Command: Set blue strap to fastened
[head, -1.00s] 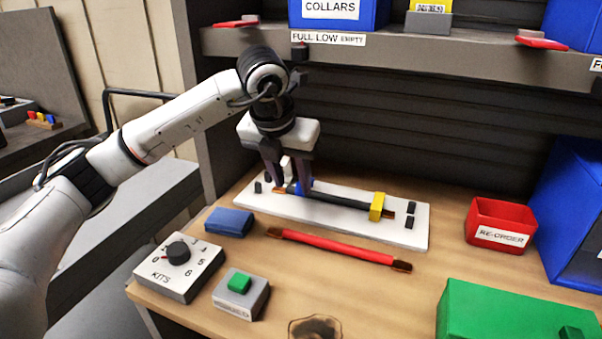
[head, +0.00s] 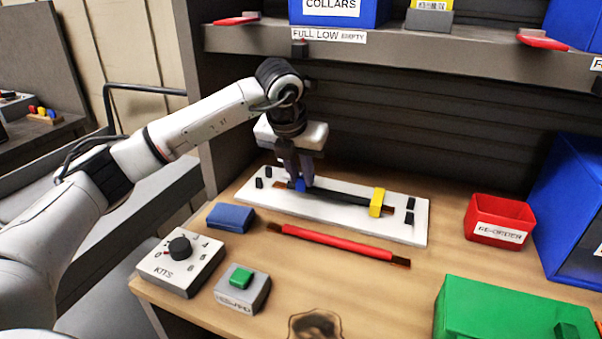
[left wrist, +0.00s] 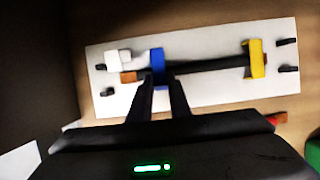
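The blue strap (head: 301,184) is at the left part of a long white board (head: 405,232), by a dark bar (head: 340,198) with brown ends. It also shows in the left wrist view (left wrist: 157,59), across the bar. A yellow strap (head: 377,203) crosses the bar near its right end. My left gripper (head: 303,182) points down at the blue strap, its fingers close together with blue between them; it looks shut on the strap. The fingers partly hide the strap, so its fastening cannot be seen. My right gripper is out of view.
A red bar (head: 335,242) lies in front of the board. A blue block (head: 231,217), a dial box (head: 180,263) and a green-button box (head: 242,289) are at front left. A red bin (head: 498,220) and green box (head: 500,310) are at right. A shelf (head: 440,48) overhangs behind.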

